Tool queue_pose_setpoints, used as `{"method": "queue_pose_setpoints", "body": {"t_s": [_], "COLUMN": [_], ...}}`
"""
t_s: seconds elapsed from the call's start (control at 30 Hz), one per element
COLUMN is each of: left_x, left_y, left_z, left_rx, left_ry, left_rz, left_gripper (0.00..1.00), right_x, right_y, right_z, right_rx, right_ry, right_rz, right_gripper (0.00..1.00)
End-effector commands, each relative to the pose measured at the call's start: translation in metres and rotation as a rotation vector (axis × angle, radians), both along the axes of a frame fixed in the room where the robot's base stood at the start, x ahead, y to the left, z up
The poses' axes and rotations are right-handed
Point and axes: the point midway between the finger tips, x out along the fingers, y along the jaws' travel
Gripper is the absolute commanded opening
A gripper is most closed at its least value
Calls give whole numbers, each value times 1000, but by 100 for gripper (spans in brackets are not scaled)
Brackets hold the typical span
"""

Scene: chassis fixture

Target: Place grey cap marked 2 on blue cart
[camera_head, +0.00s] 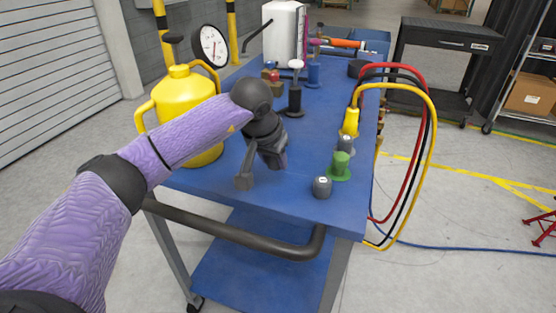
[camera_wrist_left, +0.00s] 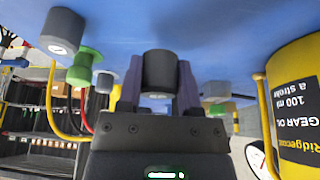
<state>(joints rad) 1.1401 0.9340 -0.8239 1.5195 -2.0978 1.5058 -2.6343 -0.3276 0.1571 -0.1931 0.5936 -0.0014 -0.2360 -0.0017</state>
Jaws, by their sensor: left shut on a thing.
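My left gripper (camera_head: 272,153) hangs over the front part of the blue cart (camera_head: 300,205). In the left wrist view the gripper (camera_wrist_left: 159,85) is shut on a dark grey cap (camera_wrist_left: 160,68), which sits between its two fingers. A pale label shows at one end of the cap, but its number is not readable. In the head view the held cap is mostly hidden by the gripper. Another grey cap (camera_head: 322,187) with a white mark stands near the cart's front right corner. My right gripper is not in view.
Green fitting (camera_head: 340,166) and grey-topped piece (camera_head: 345,144) stand along the right edge. A grey piece (camera_head: 244,172) stands left of the gripper. Yellow oil can (camera_head: 185,100) is at left; hoses (camera_head: 425,130) loop off the right side. Some blue top between them is bare.

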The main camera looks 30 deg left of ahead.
Motion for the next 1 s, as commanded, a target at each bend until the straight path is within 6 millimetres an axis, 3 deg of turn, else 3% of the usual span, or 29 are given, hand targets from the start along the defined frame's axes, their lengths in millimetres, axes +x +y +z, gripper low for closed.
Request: {"method": "queue_pose_setpoints", "body": {"t_s": [0.2,0.57,0.6,0.73,1.0], "left_x": [-1,0,0,0,0], "left_y": [0,0,0,0,0], "left_z": [-40,-42,-41,-41,-37], "left_rx": [0,0,0,0,0], "left_ry": [4,0,0,0,-1], "left_rz": [-1,-1,0,-1,-1], "left_gripper": [0,0,54,81,82], "right_x": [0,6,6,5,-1], "right_y": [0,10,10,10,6], "right_z": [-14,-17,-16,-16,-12], "right_rx": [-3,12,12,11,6], "right_ry": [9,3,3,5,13], "right_rz": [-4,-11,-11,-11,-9], "right_gripper": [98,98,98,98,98]}}
